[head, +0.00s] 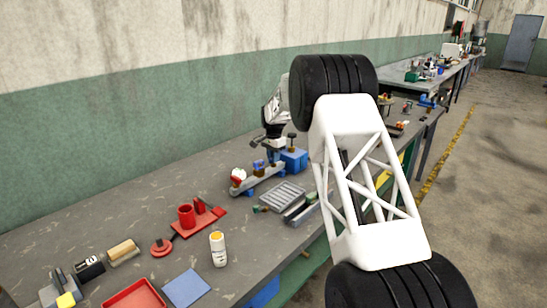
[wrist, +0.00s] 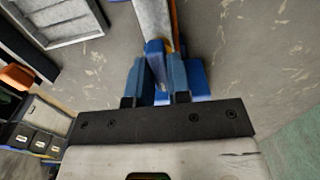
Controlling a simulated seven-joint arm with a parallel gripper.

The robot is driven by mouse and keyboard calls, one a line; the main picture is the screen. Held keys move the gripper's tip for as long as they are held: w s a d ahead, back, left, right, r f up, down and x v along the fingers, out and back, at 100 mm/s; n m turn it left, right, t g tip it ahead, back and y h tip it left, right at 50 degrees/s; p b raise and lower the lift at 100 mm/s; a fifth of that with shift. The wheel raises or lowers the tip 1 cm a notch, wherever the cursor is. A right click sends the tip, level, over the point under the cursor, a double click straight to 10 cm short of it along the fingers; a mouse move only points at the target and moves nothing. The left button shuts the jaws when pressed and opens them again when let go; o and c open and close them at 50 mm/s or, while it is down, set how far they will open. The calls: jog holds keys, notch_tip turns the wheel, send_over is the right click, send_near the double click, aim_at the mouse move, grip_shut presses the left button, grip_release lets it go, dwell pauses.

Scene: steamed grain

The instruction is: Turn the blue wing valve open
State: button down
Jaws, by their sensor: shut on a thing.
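The blue wing valve (head: 258,165) sits on a grey pipe (head: 262,179) on the workbench in the head view. In the wrist view the blue wing handle (wrist: 155,58) stands between the two blue-grey fingers of my gripper (wrist: 156,80). The fingers are closed on it, one on each side. In the head view my gripper (head: 272,153) is small and partly blends with the blue parts around the valve. The valve's body and its exact turn angle are mostly hidden by the fingers.
A blue box (head: 293,159) stands right of the pipe. A grey slotted tray (head: 282,195) lies in front. A red fixture (head: 198,216), a white bottle (head: 218,249) and a blue mat (head: 187,288) are nearer. The bench (head: 95,220) has bare room toward the wall.

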jog(key=shift+r, duration=0.1)
jog(key=c, duration=1.1)
grip_release()
jog(key=shift+r, duration=3.85)
